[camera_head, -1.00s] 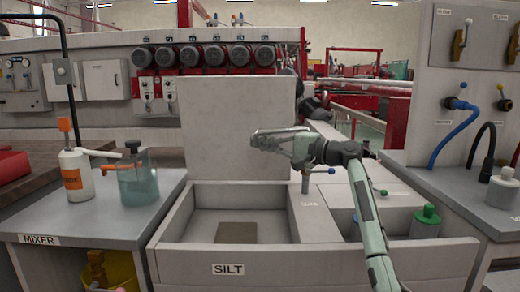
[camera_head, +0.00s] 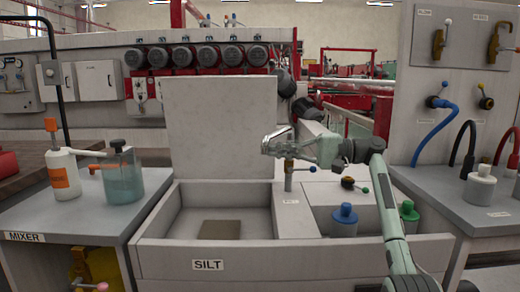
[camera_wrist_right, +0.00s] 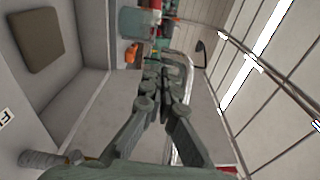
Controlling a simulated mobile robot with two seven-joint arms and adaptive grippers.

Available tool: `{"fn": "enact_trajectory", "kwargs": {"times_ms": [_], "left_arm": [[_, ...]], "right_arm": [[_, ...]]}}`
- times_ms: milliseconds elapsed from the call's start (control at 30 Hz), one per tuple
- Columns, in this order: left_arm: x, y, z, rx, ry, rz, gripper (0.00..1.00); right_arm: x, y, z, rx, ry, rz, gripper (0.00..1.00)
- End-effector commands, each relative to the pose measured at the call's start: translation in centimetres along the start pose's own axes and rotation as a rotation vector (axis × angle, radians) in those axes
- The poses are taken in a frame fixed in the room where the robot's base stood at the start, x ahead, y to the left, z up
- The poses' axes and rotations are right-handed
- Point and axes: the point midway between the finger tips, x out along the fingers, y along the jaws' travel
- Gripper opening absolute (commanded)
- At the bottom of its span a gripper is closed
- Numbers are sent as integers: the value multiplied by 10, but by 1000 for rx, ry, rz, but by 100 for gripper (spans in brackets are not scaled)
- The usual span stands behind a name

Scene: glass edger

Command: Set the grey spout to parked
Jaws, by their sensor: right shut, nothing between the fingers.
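My right gripper (camera_head: 270,144) is shut and empty, pointing left over the back of the grey SILT tank (camera_head: 158,255). Its closed fingers (camera_wrist_right: 160,78) also show in the right wrist view. A grey ribbed cylinder (camera_wrist_right: 42,158) lies at the lower left of the right wrist view. My left gripper is out of view.
A tall pale panel (camera_head: 215,125) stands behind the tank. The MIXER bench (camera_head: 95,222) on the left holds a white bottle (camera_head: 62,175) and a teal jar (camera_head: 122,178). Blue-capped (camera_head: 345,213) and green-capped (camera_head: 408,212) containers sit right of the ledge.

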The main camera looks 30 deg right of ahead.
Motion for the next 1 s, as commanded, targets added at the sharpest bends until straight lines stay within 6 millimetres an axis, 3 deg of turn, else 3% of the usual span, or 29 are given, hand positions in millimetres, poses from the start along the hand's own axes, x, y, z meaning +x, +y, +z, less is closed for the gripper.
{"fn": "enact_trajectory", "kwargs": {"times_ms": [233, 1000], "left_arm": [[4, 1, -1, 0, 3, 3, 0], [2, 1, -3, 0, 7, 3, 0]], "right_arm": [[-23, 1, 3, 1, 1, 1, 0], [-24, 1, 3, 1, 1, 0, 0]]}}
